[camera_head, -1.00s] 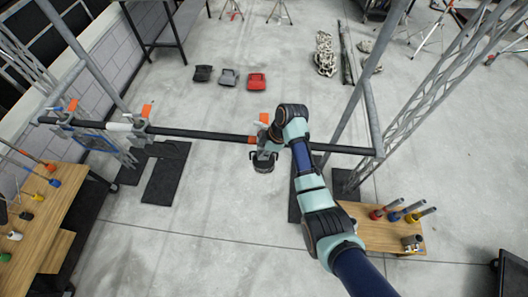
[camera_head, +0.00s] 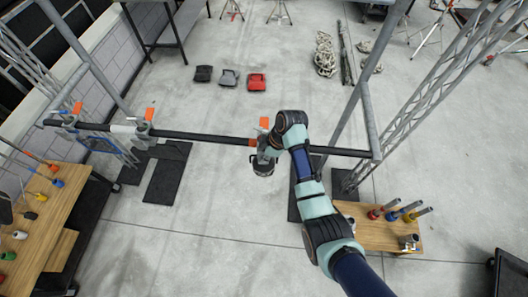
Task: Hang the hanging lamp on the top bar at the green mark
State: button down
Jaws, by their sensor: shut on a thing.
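The top bar (camera_head: 200,135) is a long dark tube running across the middle of the view. It carries a white section on the left and an orange band (camera_head: 253,142) near the middle. I cannot make out a green mark on it. The hanging lamp (camera_head: 263,168) is a dark, round-bodied thing just below the bar, right of the orange band. My gripper (camera_head: 267,149) is at the bar, shut on the lamp's upper part. My wrist hides part of the bar and the grip, so I cannot tell whether the lamp touches the bar.
Clamps with orange tags (camera_head: 149,114) sit on the bar's left part. An upright orange tag (camera_head: 264,123) stands beside my wrist. Grey uprights (camera_head: 371,120) and a truss flank the right. Wooden benches with tools stand left (camera_head: 62,215) and right (camera_head: 365,238).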

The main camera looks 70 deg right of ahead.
jog(key=s+a+p, duration=0.1)
jog(key=s+a, duration=0.1)
jog(key=a, duration=0.4)
jog(key=shift+s+a+p, duration=0.2)
jog(key=shift+p, duration=0.2)
dwell(0.5)
jog(key=shift+r, duration=0.15)
jog(key=shift+r, duration=0.95)
jog(key=shift+w+a, duration=0.1)
